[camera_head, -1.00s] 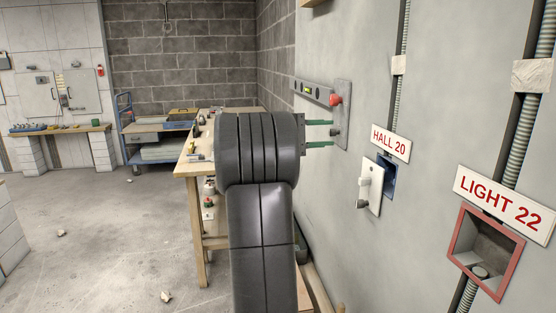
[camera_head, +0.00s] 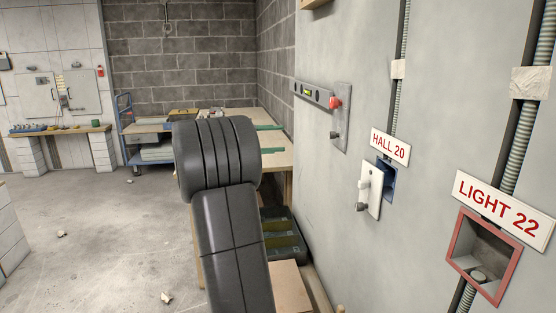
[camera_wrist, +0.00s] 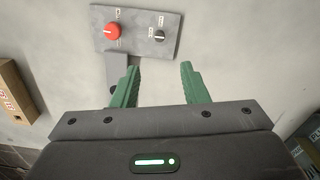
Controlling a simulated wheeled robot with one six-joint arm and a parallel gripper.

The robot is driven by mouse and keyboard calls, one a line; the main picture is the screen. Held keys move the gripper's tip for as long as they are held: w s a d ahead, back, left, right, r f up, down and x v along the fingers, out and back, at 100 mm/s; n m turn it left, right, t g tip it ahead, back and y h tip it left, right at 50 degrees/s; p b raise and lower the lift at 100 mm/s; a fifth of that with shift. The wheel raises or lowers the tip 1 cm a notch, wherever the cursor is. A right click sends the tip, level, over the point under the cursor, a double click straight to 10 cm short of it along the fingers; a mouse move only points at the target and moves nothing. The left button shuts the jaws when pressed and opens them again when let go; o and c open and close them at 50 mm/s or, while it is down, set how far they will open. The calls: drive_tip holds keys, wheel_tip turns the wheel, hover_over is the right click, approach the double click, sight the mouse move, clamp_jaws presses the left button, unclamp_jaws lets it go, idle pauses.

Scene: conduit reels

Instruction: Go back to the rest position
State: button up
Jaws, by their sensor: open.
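My gripper (camera_head: 269,139) is open and empty, its two green fingers apart in front of the wall panel and clear of it. It also shows in the wrist view (camera_wrist: 159,68), with nothing between the fingers. The grey panel (camera_head: 345,107) is on the right wall and carries a red button (camera_head: 335,103) and a small dark knob (camera_head: 334,135). In the wrist view the red button (camera_wrist: 113,30) and the black knob (camera_wrist: 159,36) lie beyond the fingertips. My dark arm hides part of the workbench in the head view.
A wooden workbench (camera_head: 278,158) stands behind my arm, with dark green cases (camera_head: 283,235) low beside it. On the right wall are a white switch plate (camera_head: 370,190) hanging off a blue box and a red-framed opening (camera_head: 462,240). The floor at left is mostly clear.

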sight(330, 135)
drive_tip(key=d, duration=0.4)
drive_tip(key=w+d, duration=0.1)
drive_tip(key=d, duration=0.3)
drive_tip(key=w+d+b, duration=0.1)
drive_tip(key=d, duration=0.4)
drive_tip(key=shift+w, duration=0.2)
drive_tip(key=shift+w+d+r+n+p, duration=0.1)
drive_tip(key=shift+d+r+n+p, duration=0.2)
drive_tip(key=shift+p, duration=0.35)
drive_tip(key=shift+a+n+p, duration=0.2)
drive_tip(key=shift+n+p, duration=0.5)
drive_tip(key=shift+p, duration=0.2)
drive_tip(key=n+p, duration=0.7)
drive_tip(key=p, duration=0.1)
drive_tip(key=shift+n+p, duration=0.3)
drive_tip(key=shift+n, duration=0.1)
drive_tip(key=n+p, duration=0.5)
drive_tip(key=p, duration=0.1)
drive_tip(key=shift+n, duration=0.3)
drive_tip(key=shift+f+n+p, duration=0.15)
drive_tip(key=shift+n+p, duration=0.9)
drive_tip(key=shift+n, duration=0.25)
drive_tip(key=shift+f, duration=0.1)
